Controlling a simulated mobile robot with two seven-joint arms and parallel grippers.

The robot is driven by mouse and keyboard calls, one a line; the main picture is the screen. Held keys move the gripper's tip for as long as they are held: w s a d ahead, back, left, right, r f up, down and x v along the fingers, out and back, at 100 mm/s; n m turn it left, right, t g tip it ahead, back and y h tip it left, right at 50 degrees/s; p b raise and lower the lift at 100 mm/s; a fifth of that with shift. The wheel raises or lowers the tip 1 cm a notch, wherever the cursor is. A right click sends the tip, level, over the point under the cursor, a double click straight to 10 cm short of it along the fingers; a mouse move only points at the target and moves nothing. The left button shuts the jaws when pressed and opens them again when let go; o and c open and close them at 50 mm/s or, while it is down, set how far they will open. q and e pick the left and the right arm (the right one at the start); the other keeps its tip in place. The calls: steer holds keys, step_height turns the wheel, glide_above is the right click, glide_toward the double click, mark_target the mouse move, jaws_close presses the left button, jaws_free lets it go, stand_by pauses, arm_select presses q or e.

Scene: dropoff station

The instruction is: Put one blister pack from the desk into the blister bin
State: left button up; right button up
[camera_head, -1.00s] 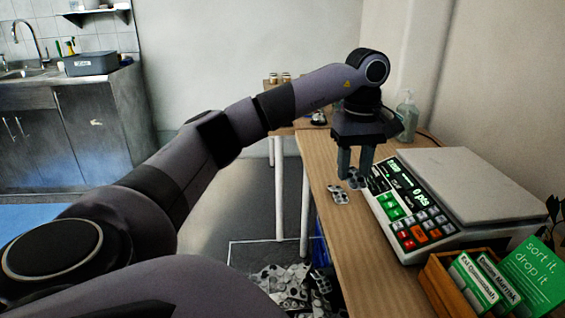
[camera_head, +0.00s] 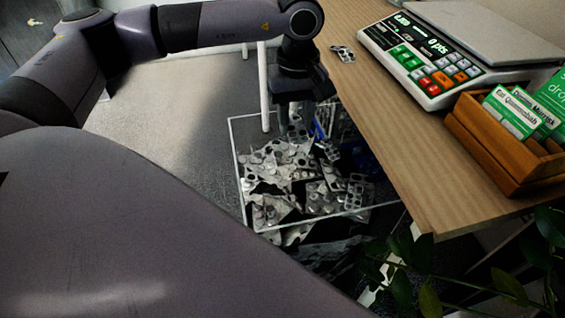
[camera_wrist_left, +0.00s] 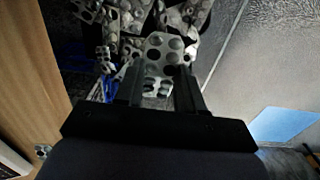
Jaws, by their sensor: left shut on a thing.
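My left gripper (camera_head: 296,112) points down over the far part of the blister bin (camera_head: 238,165), a clear-walled box with a white rim beside the desk. In the left wrist view the gripper (camera_wrist_left: 160,78) is shut on a silver blister pack (camera_wrist_left: 166,48) with round pockets. The held pack is hard to tell from the heap behind it in the head view. Many loose packs (camera_head: 290,165) fill the bin below. Another blister pack (camera_head: 343,53) lies on the desk (camera_head: 395,130) near its left edge. My right gripper is not in view.
A scale (camera_head: 430,55) with green displays and coloured keys stands on the desk. A wooden card box (camera_head: 500,150) is at the desk's near right. Plant leaves (camera_head: 430,265) show at lower right. Floor left of the bin is clear.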

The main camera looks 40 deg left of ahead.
arm_select(q)
steer(key=shift+s+f, duration=0.2)
steer(key=shift+f, duration=0.2)
steer(key=b, duration=0.3)
glide_toward(291, 193)
steer(key=shift+f+b, duration=1.05)
steer(key=shift+f, duration=2.2)
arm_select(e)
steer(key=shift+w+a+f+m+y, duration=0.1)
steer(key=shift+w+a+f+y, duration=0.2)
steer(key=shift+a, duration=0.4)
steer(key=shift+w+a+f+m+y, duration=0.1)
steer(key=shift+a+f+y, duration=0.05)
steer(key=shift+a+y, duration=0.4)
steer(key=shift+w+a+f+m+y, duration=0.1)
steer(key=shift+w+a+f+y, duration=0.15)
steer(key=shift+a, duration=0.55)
arm_select(q)
steer(key=shift+f, duration=0.15)
steer(key=o, duration=1)
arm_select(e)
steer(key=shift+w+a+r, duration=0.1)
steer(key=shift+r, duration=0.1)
